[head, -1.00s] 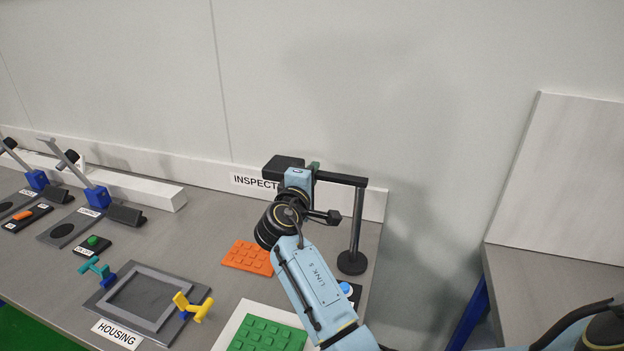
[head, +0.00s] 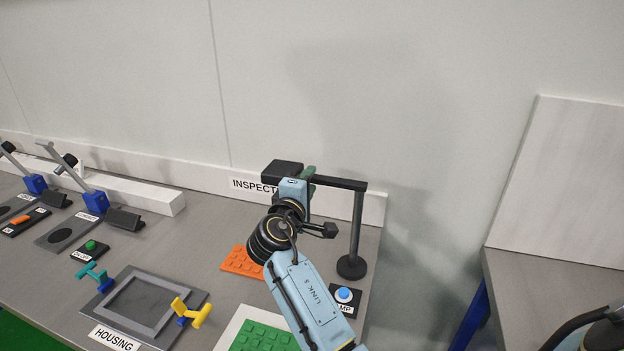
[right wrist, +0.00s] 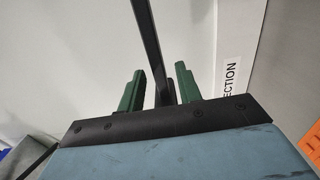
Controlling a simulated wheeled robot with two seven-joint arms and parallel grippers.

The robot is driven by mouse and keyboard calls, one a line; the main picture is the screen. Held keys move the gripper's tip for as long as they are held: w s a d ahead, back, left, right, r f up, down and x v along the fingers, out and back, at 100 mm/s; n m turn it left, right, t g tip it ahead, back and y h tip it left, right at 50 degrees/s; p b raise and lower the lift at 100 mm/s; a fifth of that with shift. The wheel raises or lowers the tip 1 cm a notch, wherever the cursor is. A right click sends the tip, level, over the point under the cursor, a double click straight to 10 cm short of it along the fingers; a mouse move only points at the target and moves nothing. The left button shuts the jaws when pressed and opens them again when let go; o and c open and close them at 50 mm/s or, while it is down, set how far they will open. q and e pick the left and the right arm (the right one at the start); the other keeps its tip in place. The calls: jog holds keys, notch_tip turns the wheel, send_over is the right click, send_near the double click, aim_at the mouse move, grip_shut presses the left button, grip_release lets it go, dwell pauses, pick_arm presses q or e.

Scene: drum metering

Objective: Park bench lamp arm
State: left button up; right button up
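The bench lamp has a dark round base (head: 351,267), an upright post (head: 357,230), a horizontal lamp arm (head: 340,183) and a flat black head (head: 282,171) at the arm's left end. My right gripper (head: 309,174) is at the lamp arm, near the head. In the right wrist view its two green fingers (right wrist: 158,88) stand apart. The dark lamp arm (right wrist: 147,40) runs through the gap between them, with space visible on both sides. The head view mostly hides the fingers behind my wrist. My left gripper is not in view.
A blue button (head: 344,295) on a dark plate stands in front of the lamp base. An orange tray (head: 241,262) and a green tray (head: 262,338) lie near my right arm. The housing fixture (head: 118,318) with clamps is further left. A wall rises behind the bench.

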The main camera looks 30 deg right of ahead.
jog(key=v, duration=1.1)
jog(key=shift+b, duration=0.45)
jog(key=shift+d, duration=0.1)
